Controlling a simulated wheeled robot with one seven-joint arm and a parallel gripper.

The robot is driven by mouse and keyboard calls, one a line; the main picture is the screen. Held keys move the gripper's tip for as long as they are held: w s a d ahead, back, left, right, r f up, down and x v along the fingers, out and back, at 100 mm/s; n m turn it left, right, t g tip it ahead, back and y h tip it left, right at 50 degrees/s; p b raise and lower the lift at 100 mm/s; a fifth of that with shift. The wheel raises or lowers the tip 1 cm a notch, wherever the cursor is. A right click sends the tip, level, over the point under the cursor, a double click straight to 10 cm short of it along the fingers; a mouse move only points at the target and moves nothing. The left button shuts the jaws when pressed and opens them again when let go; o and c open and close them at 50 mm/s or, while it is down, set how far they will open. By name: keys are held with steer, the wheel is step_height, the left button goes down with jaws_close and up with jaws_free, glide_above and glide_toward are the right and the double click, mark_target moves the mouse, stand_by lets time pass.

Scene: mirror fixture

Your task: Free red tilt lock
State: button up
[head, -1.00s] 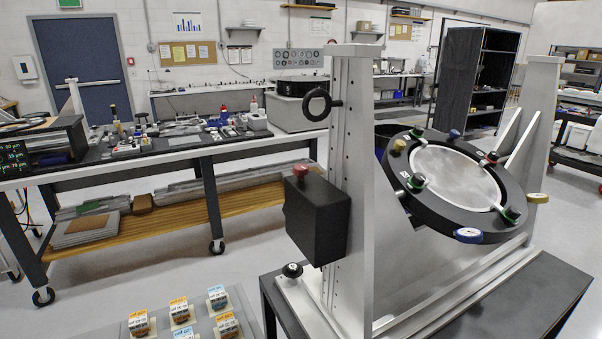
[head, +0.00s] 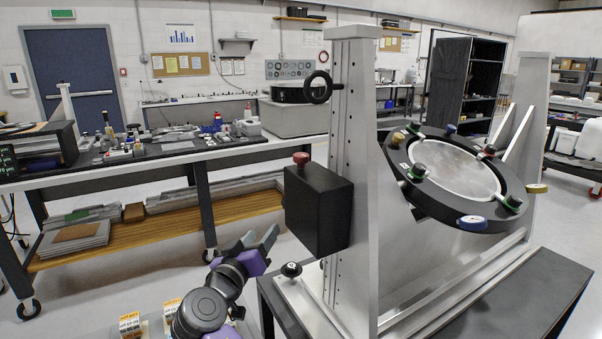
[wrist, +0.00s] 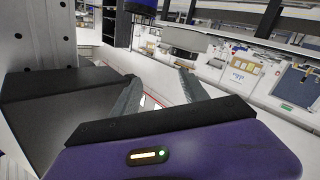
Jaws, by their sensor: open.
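A red knob (head: 301,159) sits on top of a black box (head: 318,208) fixed to the left upright of the mirror stand. A second, smaller red knob (head: 489,150) is on the far side of the black ring (head: 455,215) around the round mirror (head: 455,170). I cannot tell from the look alone which is the tilt lock. My gripper (head: 259,241) is open and empty, below and left of the black box, fingers pointing up and right. In the wrist view its fingers (wrist: 158,77) are spread, with the box (wrist: 50,105) close on the left; no red knob shows there.
The metal upright (head: 350,190) stands right of the box, with a black ring handle (head: 318,87) higher up. A small black knob (head: 291,269) is on the stand's base. Green, blue and yellow knobs line the mirror ring. A cluttered workbench (head: 120,165) is behind left.

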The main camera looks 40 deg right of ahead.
mark_target(295, 157)
steer(key=s+r+m+g, duration=0.1)
steer(key=r+m+g, duration=0.2)
steer(key=r, duration=0.3)
steer(key=s+r+m+g+h+b, duration=0.1)
steer(key=s+r+m+g, duration=0.1)
steer(key=r+m+g, duration=0.2)
steer(key=s+r+m+g+h, duration=0.1)
steer(key=r+m+g, duration=0.3)
steer(key=r, duration=0.5)
steer(key=shift+s+a+r+m+b, duration=0.15)
steer(key=shift+s+r+m+b, duration=0.1)
steer(key=shift+s+m+b, duration=0.35)
steer(key=shift+s+d+p, duration=0.15)
steer(key=shift+d+p, duration=0.15)
steer(key=shift+d, duration=0.95)
steer(key=shift+s+d+p, duration=0.2)
steer(key=shift+d+p, duration=0.15)
steer(key=shift+d, duration=0.85)
steer(key=shift+s+d+p, duration=0.15)
steer(key=shift+d+p, duration=0.15)
steer(key=shift+d, duration=0.95)
jaws_close()
